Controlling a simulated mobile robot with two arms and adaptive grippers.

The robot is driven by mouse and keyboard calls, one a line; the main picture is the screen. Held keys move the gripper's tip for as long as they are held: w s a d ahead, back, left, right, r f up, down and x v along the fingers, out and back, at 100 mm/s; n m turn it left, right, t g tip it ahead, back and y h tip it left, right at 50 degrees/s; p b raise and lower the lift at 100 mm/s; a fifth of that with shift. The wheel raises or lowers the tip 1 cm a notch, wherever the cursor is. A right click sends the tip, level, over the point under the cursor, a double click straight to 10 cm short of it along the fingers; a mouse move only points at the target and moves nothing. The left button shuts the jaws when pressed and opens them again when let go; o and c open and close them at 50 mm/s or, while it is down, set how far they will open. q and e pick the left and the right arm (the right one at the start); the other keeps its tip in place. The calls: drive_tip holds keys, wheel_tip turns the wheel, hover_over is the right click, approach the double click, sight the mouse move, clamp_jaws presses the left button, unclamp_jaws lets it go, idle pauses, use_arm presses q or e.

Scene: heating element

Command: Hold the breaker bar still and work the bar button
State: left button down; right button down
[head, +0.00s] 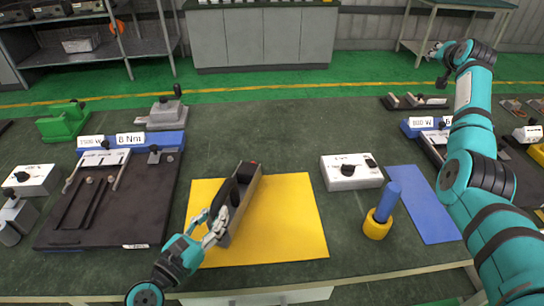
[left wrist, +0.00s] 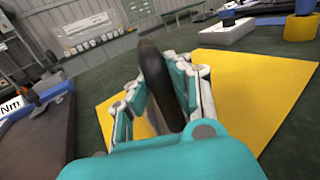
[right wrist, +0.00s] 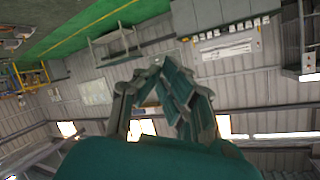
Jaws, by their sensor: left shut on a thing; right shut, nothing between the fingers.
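The breaker bar (head: 243,194) is a dark and grey bar over the yellow mat (head: 290,215) in the head view. It slants from lower left to upper right, with a small red spot near its far end, which may be the button. My left gripper (head: 216,228) is shut on the bar near its near end. In the left wrist view the dark, rounded breaker bar (left wrist: 154,80) stands between the fingers. My right gripper (head: 437,52) is raised at the upper right, away from the bar. In the right wrist view my right gripper (right wrist: 165,82) is shut and empty.
A white box with black knobs (head: 352,171) stands right of the yellow mat. A blue cylinder in a yellow ring (head: 380,212) stands beside the blue mat (head: 425,205). A dark fixture plate (head: 105,215) lies to the left. The table behind the bar is mostly clear.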

use_arm(q)
drive_tip(key=shift+f, duration=0.2)
use_arm(e)
drive_tip(key=w+a+r+y, duration=0.1)
drive_tip(key=w+a+r, duration=0.1)
drive_tip(key=a+r, duration=0.35)
drive_tip(key=a+f+n+g+y, duration=0.15)
drive_tip(key=a+f, duration=0.35)
drive_tip(key=a, duration=0.6)
drive_tip(key=a+f+n+g+y, duration=0.15)
drive_tip(key=a+f, duration=0.35)
drive_tip(key=a, duration=0.5)
drive_tip(key=s+a+f+g+h, duration=0.1)
drive_tip(key=s+a+f+g, duration=0.2)
drive_tip(key=a, duration=0.8)
drive_tip(key=s+a+f+g+h, duration=0.1)
drive_tip(key=s+a+f+g, duration=0.3)
drive_tip(key=s+a+f, duration=0.3)
drive_tip(key=s+a, duration=0.3)
drive_tip(key=a, duration=0.1)
drive_tip(key=shift+s+f, duration=0.15)
drive_tip(key=shift+f, duration=0.05)
drive_tip(key=shift+f, duration=0.1)
